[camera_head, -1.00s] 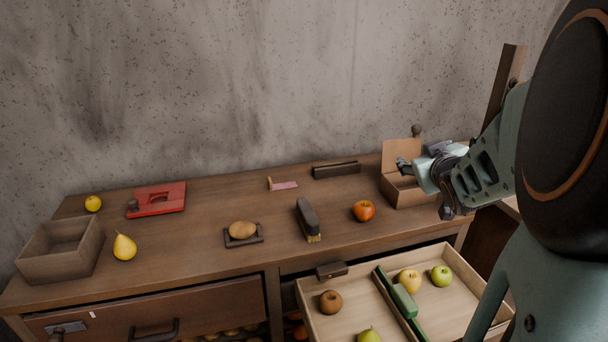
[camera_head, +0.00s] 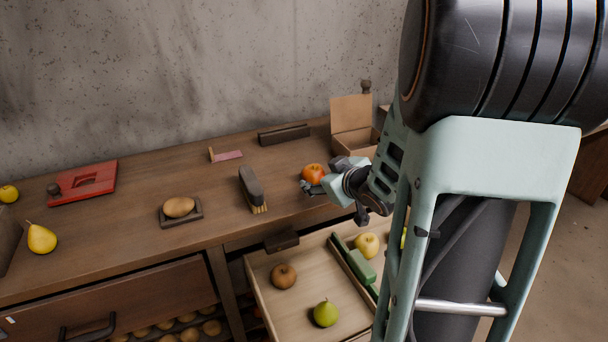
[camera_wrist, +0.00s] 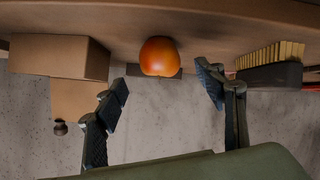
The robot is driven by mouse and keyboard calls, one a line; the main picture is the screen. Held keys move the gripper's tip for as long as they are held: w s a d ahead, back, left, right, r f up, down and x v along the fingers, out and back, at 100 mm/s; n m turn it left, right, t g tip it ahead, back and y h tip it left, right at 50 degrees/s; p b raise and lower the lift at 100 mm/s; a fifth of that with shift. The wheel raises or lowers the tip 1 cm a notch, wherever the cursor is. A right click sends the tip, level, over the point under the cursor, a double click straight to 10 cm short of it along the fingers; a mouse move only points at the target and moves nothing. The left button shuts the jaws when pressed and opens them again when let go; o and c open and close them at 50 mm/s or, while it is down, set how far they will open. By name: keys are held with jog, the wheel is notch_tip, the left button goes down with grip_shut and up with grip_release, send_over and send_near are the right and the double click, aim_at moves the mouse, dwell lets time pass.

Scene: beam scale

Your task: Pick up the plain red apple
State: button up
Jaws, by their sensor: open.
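The red apple (camera_head: 314,174), red with an orange tint, sits on the wooden counter in the head view, between the dark brush and the open cardboard box. My gripper (camera_head: 337,188) is just in front of it and to its right, low over the counter's front edge, and partly covers it. In the wrist view, which is upside down, the apple (camera_wrist: 159,57) lies ahead between the two spread fingers of my gripper (camera_wrist: 166,94). The fingers are open and empty, and they do not appear to touch the apple.
The brush (camera_head: 251,187) stands left of the apple. The cardboard box (camera_head: 352,125) is behind it to the right. A dark block (camera_head: 284,134) lies at the back. Below, an open drawer (camera_head: 262,268) holds several fruits and a green divider piece.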

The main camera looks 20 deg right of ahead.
aim_at(316, 175)
jog(key=b+x, duration=0.1)
jog(key=x, duration=0.3)
jog(key=shift+a+f+b, duration=0.15)
jog(key=shift+f+b, duration=0.2)
jog(key=shift+f, duration=0.1)
jog(key=shift+w+f, duration=0.15)
jog(key=shift+w, duration=0.35)
jog(key=shift+c, duration=0.7)
jog(key=c, duration=1.2)
jog(key=shift+o, duration=0.2)
